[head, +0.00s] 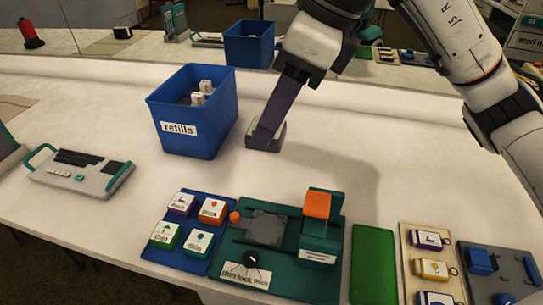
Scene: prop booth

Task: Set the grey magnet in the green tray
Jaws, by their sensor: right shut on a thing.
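My right gripper (267,126) comes down from the top right and is shut on a small grey block, which I take to be the grey magnet (264,140). The block is at or just above the white table, right of the blue bin; I cannot tell whether it touches the table. The fingers hide part of it. The green tray (373,265) is a flat green rectangle at the front, right of the teal device, and looks empty. My left gripper is not in view.
The blue "refills" bin (190,140) holds small white boxes. A blue tray (210,238) of labelled boxes and a teal device (315,235) stand in front. More trays (430,255) lie at right. A keyboard-like device (80,172) is at left. Clear table lies between.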

